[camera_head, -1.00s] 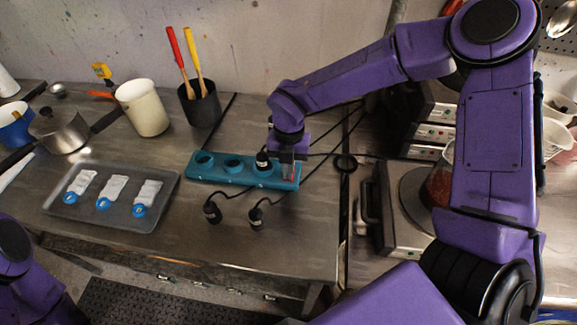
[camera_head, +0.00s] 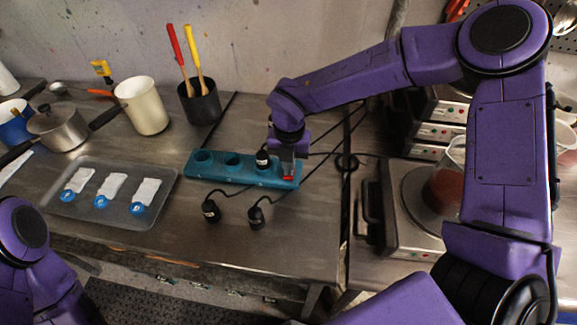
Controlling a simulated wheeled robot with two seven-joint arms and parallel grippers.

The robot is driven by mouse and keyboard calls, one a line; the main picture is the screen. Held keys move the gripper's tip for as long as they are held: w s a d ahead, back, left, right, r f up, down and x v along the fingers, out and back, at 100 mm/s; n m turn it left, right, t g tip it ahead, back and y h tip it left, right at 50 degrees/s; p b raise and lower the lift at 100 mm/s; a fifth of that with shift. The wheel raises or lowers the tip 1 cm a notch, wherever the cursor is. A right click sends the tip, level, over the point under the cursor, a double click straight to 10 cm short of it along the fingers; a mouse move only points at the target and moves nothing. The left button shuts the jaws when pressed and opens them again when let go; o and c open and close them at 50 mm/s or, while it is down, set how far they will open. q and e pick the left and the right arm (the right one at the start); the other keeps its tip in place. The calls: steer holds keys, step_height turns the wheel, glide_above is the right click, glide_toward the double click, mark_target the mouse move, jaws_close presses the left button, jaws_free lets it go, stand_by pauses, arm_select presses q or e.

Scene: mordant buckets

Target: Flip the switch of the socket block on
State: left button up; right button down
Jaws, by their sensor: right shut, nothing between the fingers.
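The teal socket block (camera_head: 217,171) lies on the steel bench. It has two empty round sockets at its left and middle, and a black plug (camera_head: 263,160) sits in the socket to their right. The red switch (camera_head: 287,178) is at the block's right end. My right gripper (camera_head: 287,174) points down at that end, shut and empty, with its tips at the switch; they partly hide it. I cannot tell whether they touch it or which way the switch is set. My left arm shows at the lower left, but its gripper is out of view.
Two loose black plugs (camera_head: 211,211) (camera_head: 256,217) with cords lie in front of the block. A grey tray (camera_head: 64,208) with several white packets is at the left. A black cup (camera_head: 201,104) and white beaker (camera_head: 143,107) stand behind. A hot plate (camera_head: 405,235) is at the right.

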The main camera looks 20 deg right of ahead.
steer(key=shift+w+d+f, duration=0.1)
steer(key=shift+d, duration=0.1)
step_height(320, 180, up, 4)
steer(key=p, duration=0.3)
steer(key=shift+w+p, duration=0.1)
steer(key=shift+p, duration=0.2)
step_height(320, 180, up, 10)
steer(key=b, duration=0.2)
steer(key=shift+d+b, duration=0.15)
steer(key=shift+b, duration=0.25)
steer(key=shift+g, duration=0.3)
steer(key=f, duration=0.4)
steer(key=s+f+p, duration=0.1)
steer(key=f, duration=0.3)
steer(key=a+f, duration=0.1)
steer(key=f, duration=0.3)
steer(key=shift+s+f, duration=0.1)
steer(key=shift+s, duration=0.05)
steer(key=shift+f, duration=0.7)
